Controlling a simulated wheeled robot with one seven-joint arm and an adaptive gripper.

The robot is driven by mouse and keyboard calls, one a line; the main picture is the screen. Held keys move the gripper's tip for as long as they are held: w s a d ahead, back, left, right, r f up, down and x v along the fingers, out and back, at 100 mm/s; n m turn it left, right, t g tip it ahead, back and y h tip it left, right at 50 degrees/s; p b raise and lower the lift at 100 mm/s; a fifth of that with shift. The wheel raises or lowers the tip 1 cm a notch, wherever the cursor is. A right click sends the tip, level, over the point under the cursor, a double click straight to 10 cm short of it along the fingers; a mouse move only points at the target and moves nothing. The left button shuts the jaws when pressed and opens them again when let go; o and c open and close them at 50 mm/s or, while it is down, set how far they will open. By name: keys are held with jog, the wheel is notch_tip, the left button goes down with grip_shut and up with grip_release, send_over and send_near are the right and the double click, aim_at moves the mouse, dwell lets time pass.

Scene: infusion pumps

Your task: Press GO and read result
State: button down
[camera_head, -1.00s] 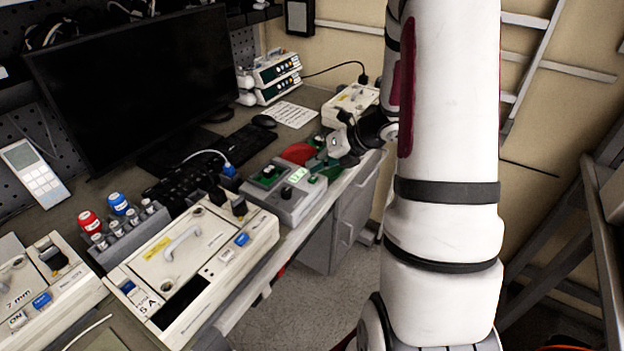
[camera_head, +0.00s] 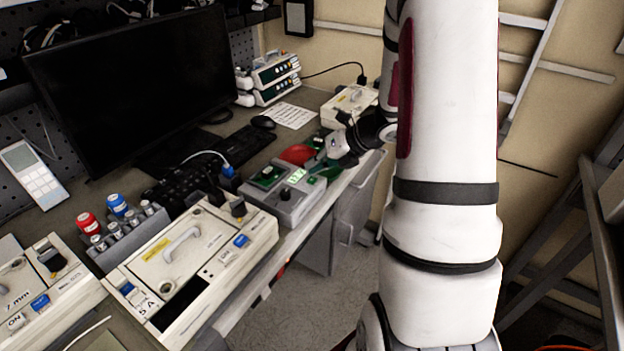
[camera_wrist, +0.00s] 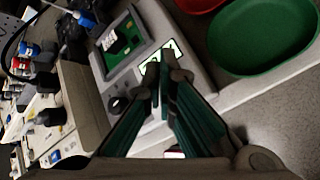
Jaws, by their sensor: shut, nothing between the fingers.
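A grey tester box (camera_head: 287,205) stands at the table's front edge. It has a dark-green socket panel (camera_head: 268,176), a black knob (camera_head: 286,193) and a small lit green-and-white display (camera_head: 297,174). The box also shows in the wrist view (camera_wrist: 190,72), with its panel (camera_wrist: 122,43) and knob (camera_wrist: 117,103). My gripper (camera_wrist: 162,78), with teal fingers, is shut and empty. Its tips are over the box's front part, overlapping the lit display there; whether they touch is unclear. Fingers hide part of the box face. I cannot make out a GO label or a readable result.
A red dish (camera_head: 297,153) and a green dish (camera_wrist: 262,38) lie beyond the box. A cream pump (camera_head: 200,255) stands left of it. A blue plug with a cable (camera_head: 228,171) is behind it. A second cream unit (camera_head: 350,104) stands at the back right.

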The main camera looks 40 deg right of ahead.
aim_at(314, 178)
jog(key=shift+f, duration=0.15)
jog(key=shift+f+b, duration=0.3)
jog(key=shift+b, duration=0.05)
jog(key=shift+f+b, duration=0.3)
jog(key=shift+f, duration=0.1)
dwell(0.7)
dwell(0.3)
jog(key=shift+r+p, duration=0.65)
jog(key=shift+r, duration=0.2)
jog(key=shift+s+r+p, duration=0.1)
jog(key=shift+r+p, duration=1.85)
jog(key=shift+r, duration=0.6)
